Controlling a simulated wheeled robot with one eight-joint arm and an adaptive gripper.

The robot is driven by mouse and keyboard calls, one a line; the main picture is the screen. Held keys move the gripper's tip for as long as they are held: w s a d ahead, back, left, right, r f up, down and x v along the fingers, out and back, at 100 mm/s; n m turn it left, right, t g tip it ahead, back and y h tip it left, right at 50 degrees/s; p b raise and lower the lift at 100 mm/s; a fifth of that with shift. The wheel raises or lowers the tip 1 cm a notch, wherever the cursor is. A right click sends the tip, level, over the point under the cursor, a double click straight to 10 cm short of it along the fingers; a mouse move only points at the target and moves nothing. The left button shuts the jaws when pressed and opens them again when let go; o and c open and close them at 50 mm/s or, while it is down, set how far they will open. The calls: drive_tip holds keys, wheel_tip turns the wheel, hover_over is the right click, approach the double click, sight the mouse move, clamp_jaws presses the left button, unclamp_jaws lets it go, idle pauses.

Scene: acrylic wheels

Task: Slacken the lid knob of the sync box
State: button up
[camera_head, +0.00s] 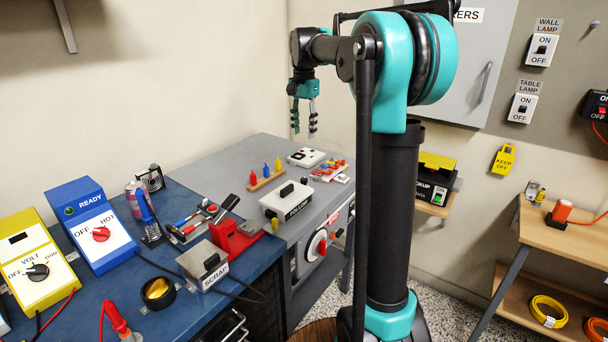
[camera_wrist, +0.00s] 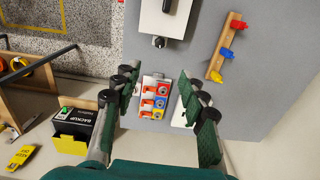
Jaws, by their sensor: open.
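My gripper (camera_head: 303,116) is open and empty, hanging fingers-down in the air above the far part of the grey bench. In the wrist view its fingers (camera_wrist: 158,88) stand apart, with a small tray of red, orange and blue parts (camera_wrist: 154,98) seen between them. A white flat box with dark details (camera_head: 306,157) lies at the back of the bench; it may be the sync box, but I read no such label. In the wrist view a white surface (camera_wrist: 181,113) shows partly hidden behind the right finger. No lid knob is clearly identifiable on it.
A white lidded box (camera_head: 287,199) with a black handle stands nearer on the bench. A wooden rack with coloured pegs (camera_head: 265,175) is beside it. The coloured parts (camera_head: 329,170) lie to the right. A BACKUP box (camera_wrist: 74,128) is on a separate shelf. Bare bench surrounds these.

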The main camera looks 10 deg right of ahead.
sight(304, 178)
wheel_tip(304, 178, down, 17)
drive_tip(key=shift+f, duration=0.1)
idle(0.4)
drive_tip(key=shift+c, duration=0.4)
clamp_jaws()
